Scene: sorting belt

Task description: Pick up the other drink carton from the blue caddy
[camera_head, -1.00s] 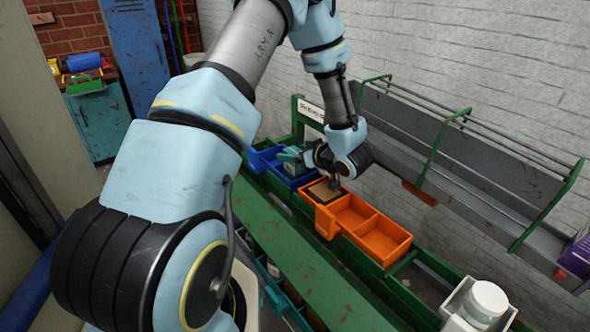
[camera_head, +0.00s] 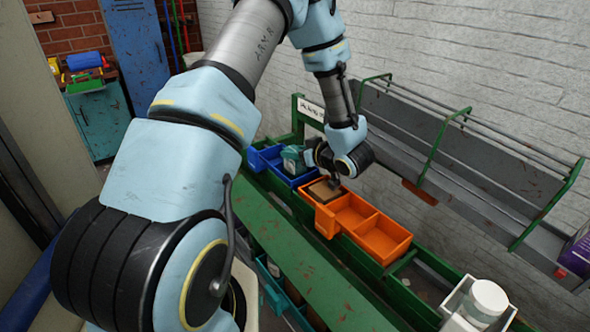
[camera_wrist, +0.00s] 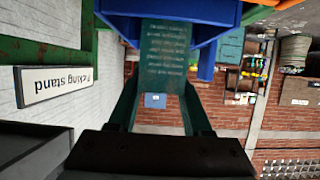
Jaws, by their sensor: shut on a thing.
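The blue caddy (camera_head: 262,158) stands at the far end of the green stand in the head view. A teal drink carton (camera_head: 293,156) is at its right part, beside my gripper (camera_head: 308,158). In the wrist view, my gripper (camera_wrist: 160,98) is shut on the carton (camera_wrist: 166,52), whose dark teal face carries pale lines of text. The blue caddy (camera_wrist: 225,14) shows at the top of the wrist view, right by the carton. The head view does not clearly show whether the carton is clear of the caddy floor.
An orange caddy (camera_head: 372,243) with a brown box (camera_head: 325,189) in it is just nearer than the blue caddy. A white jar (camera_head: 488,298) in a pale tray is at the lower right. A grey rack (camera_head: 470,165) runs along the brick wall behind.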

